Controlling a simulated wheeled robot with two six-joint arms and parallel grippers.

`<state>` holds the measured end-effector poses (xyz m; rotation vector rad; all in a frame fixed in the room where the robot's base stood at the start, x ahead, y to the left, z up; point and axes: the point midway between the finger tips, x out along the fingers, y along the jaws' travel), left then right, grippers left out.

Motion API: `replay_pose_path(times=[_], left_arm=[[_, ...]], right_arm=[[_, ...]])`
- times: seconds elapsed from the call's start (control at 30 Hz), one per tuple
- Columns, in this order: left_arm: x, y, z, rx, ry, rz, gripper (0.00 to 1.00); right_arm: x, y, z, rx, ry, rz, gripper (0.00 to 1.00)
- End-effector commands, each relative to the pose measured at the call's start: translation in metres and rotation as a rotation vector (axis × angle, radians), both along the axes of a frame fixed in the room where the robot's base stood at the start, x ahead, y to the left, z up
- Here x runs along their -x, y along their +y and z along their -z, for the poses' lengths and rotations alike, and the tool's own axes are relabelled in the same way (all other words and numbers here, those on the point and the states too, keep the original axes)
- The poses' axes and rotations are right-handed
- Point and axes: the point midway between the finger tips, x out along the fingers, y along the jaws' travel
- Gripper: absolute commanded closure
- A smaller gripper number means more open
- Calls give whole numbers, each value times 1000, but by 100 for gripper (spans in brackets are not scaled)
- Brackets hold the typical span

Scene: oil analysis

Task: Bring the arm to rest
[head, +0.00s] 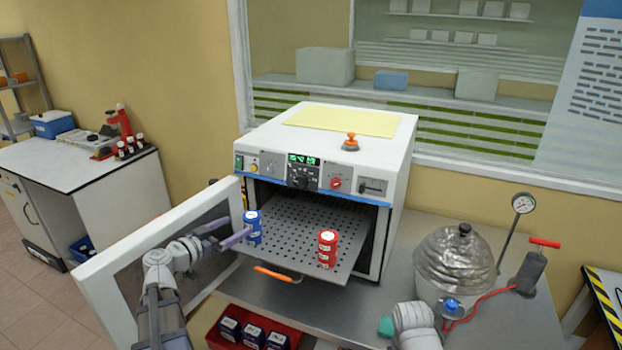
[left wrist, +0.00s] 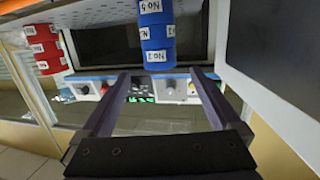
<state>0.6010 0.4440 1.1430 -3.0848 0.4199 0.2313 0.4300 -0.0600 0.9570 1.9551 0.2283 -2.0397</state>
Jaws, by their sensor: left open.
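My left gripper (head: 238,230) is open and empty at the left edge of the perforated oven shelf (head: 290,225). A stack of blue tins (head: 253,228) stands upright on the shelf's left side, just beyond the fingertips. In the left wrist view, the picture is upside down, and the blue stack (left wrist: 157,35) appears ahead of the gap between the spread fingers (left wrist: 158,76). A stack of red tins (head: 327,249) stands on the shelf's front right; it also shows in the left wrist view (left wrist: 46,45).
The white oven (head: 335,140) has its door (head: 150,260) open to the left, close beside my left arm. A red bin (head: 225,340) with dark blue tins sits below. A foil-covered vessel (head: 455,262), gauge (head: 523,203) and hand pump (head: 530,268) stand on the right.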

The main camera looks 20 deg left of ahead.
Motion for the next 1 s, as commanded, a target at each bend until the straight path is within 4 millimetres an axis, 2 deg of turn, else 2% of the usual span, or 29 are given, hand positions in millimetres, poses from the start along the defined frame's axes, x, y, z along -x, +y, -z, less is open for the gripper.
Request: replay_pose_path(times=[0.4,0.6,0.73,1.0], left_arm=[[-73,-19,13,-1,1,3,3],[-98,-26,16,0,0,2,3],[-106,-29,19,0,0,1,3],[-105,-29,16,0,0,0,3]], right_arm=[[0,0,13,0,0,0,3],[0,0,16,0,0,0,3],[0,0,19,0,0,0,3],[0,0,16,0,0,0,3]])
